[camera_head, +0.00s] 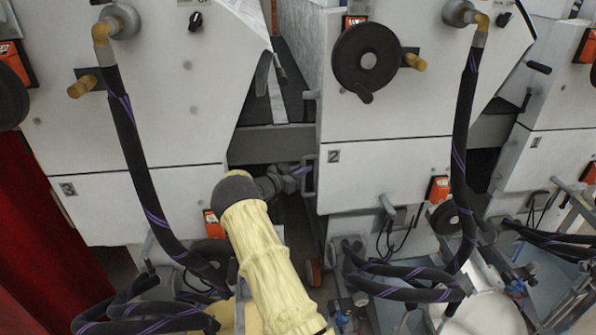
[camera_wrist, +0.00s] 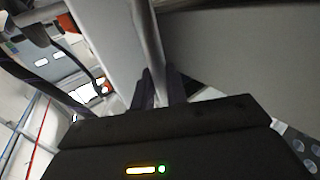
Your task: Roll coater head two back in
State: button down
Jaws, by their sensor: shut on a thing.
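Coater head two (camera_head: 380,178) is the white cabinet marked "2" in the middle of the head view. A grey bar handle (camera_head: 309,178) stands at its left edge. My gripper (camera_head: 303,173) reaches this handle from the left and is shut on it. In the wrist view, the two dark fingers (camera_wrist: 158,88) close around the pale handle bar (camera_wrist: 147,38), which runs up the picture. The wrist housing hides the lower part of the bar. My yellow-sleeved arm covers part of the gap left of head two.
Another white head (camera_head: 140,200) stands to the left and head one (camera_head: 550,160) to the right. A dark gap lies between the left head and head two. Thick black hoses (camera_head: 135,150) hang in front, and a handwheel (camera_head: 367,57) sits above head two. A red curtain (camera_head: 35,235) is at far left.

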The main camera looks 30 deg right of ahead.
jog(key=shift+d+r, duration=0.35)
jog(key=shift+d, duration=0.2)
jog(key=c, duration=1.8)
grip_release()
jog(key=shift+c, duration=0.2)
jog(key=o, duration=0.4)
jog(key=shift+w+d+f, duration=0.2)
jog(key=shift+f, duration=0.1)
jog(key=shift+c, duration=0.2)
jog(key=shift+a, duration=0.25)
